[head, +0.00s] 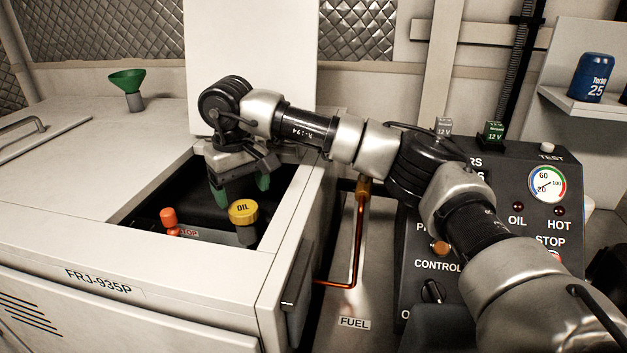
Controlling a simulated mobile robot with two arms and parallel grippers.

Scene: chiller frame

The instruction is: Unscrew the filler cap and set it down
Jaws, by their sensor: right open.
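The filler cap (243,211) is yellow and marked OIL. My right gripper (242,190) points down into the bay just above and behind the cap in the picture. Its green-tipped fingers are apart, with nothing seen between them. The fingers do not appear to be around the cap; the exact gap in depth is hard to tell. My left gripper is not in view.
An orange-topped handle (168,217) stands left of the cap in the bay. A green funnel (127,82) stands on the cabinet top (70,190), which has free room. A copper pipe (359,240) and the control panel (520,200) are to the right.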

